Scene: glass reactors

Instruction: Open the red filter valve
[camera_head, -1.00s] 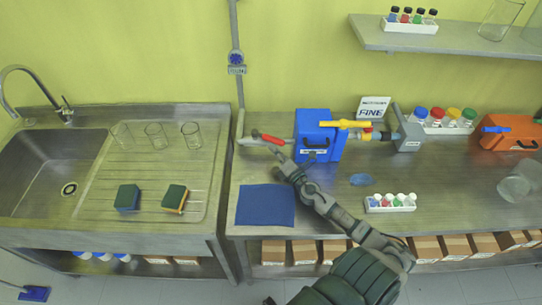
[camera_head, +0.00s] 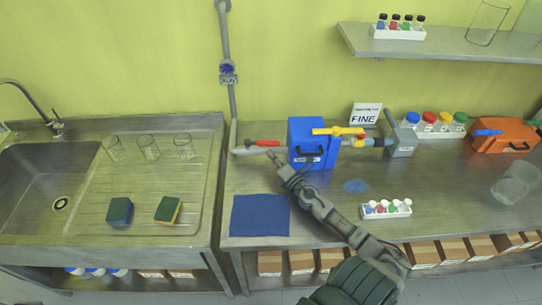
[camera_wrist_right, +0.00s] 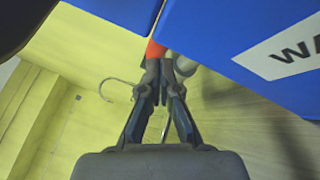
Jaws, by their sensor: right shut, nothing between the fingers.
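The red valve handle (camera_head: 265,143) is on the pipe left of the blue filter box (camera_head: 307,133). It lies nearly level, in line with the pipe. My right gripper (camera_head: 271,154) is just in front of and below the handle, shut and empty. In the right wrist view the closed fingertips (camera_wrist_right: 162,66) are by the red handle (camera_wrist_right: 155,48), partly covering it; I cannot tell whether they touch. The blue box (camera_wrist_right: 225,35) is close on the right there. My left gripper is out of view.
A blue cloth (camera_head: 260,215), a small vial rack (camera_head: 386,209) and an orange box (camera_head: 505,139) are on the bench. The sink (camera_head: 50,185) is at the left.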

